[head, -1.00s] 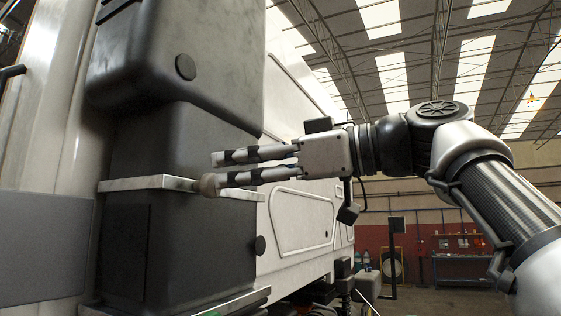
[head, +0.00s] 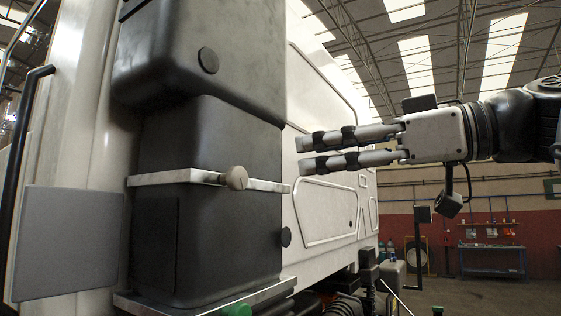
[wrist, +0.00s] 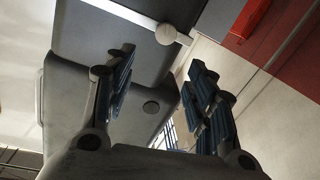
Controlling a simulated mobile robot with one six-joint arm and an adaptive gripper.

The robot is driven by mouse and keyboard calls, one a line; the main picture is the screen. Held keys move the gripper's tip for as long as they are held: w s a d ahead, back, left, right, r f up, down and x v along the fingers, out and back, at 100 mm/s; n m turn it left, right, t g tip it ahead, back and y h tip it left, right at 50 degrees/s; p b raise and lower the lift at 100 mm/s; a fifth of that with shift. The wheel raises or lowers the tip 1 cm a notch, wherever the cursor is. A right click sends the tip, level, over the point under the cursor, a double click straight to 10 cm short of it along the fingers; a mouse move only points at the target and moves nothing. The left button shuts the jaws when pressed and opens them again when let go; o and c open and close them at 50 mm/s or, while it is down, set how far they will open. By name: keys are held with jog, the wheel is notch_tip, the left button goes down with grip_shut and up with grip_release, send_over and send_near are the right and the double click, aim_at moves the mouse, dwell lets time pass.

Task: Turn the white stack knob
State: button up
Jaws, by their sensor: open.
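The white stack knob (head: 235,178) is a pale round knob on the metal band (head: 160,178) around the dark stack (head: 215,225). In the wrist view the knob (wrist: 166,34) shows near the top, beyond the fingertips and between their lines. My gripper (head: 300,155) is to the right of the knob in the head view, level with or slightly above it, with its two fingers pointing left. The fingers are apart and nothing is between them. In the wrist view my gripper (wrist: 163,65) is open, and a clear gap separates it from the knob.
Dark round plugs (head: 208,60) sit on the stack above and below the band. A grey panel (head: 68,243) stands at the left. The white truck body (head: 320,205) lies behind my fingers. A workbench (head: 492,260) is far back at the right.

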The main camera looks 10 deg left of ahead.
aim_at(241, 179)
notch_tip(241, 179, down, 3)
jog(key=s+d+m+t+p, duration=0.1)
jog(key=s+d+m+p, duration=0.1)
jog(key=s+m+p, duration=0.1)
jog(key=p+x, duration=0.1)
jog(key=x, duration=0.4)
jog(key=p+x, duration=0.1)
jog(key=x, duration=0.5)
jog(key=w+p+x, duration=0.1)
jog(key=x, duration=0.5)
jog(key=shift+d+r+p, duration=0.15)
jog(key=shift+r+p, duration=0.15)
jog(key=shift+t, duration=0.3)
jog(key=shift+c, duration=0.2)
jog(key=c, duration=1.1)
